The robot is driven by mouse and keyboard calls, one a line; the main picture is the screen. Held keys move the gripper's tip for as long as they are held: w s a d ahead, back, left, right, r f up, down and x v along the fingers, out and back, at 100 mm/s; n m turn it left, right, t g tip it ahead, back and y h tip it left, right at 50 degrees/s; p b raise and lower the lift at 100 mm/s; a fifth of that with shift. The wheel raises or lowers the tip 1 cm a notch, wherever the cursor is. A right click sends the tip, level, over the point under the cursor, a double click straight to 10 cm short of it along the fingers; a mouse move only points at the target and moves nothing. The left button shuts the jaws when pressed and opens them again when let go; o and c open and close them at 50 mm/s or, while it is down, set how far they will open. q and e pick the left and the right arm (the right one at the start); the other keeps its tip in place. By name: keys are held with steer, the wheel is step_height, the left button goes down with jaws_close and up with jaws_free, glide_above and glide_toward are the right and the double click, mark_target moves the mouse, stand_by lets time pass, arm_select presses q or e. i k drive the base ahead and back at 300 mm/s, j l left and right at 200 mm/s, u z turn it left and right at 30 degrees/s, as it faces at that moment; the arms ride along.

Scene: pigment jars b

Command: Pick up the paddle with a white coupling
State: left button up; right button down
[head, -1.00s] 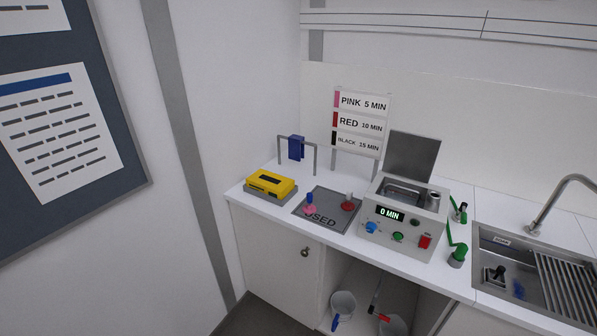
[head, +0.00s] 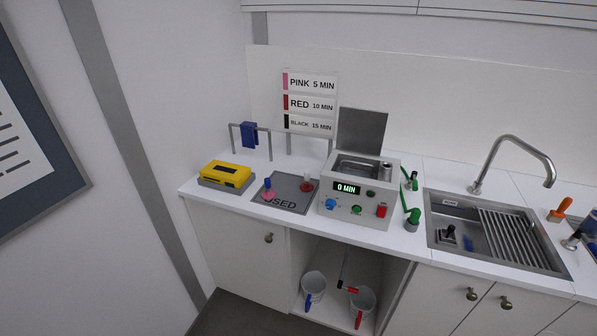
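On the grey mat marked "USED" (head: 273,198) stand two small upright pieces. One has a red base and a whitish top (head: 307,183); it looks like a paddle with a white coupling, but it is small in the picture. The other has a pink base and a blue top (head: 268,190). A dark piece (head: 448,236) stands in the sink, and its coupling colour is too small to tell. Neither of my grippers is in the head view.
A grey machine (head: 347,209) reading "0 MIN" stands with its lid up, right of the mat. A yellow box (head: 227,174) is left of it. Green fittings (head: 412,219) stand between machine and sink (head: 436,212). Buckets (head: 314,284) stand in the open cupboard below.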

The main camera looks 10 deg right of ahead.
mark_target(306, 187)
steer(key=i+l+u, duration=0.1)
steer(key=l+u, duration=0.2)
steer(key=i+l+u, duration=0.1)
steer(key=l+u, duration=0.45)
steer(key=i+l, duration=0.05)
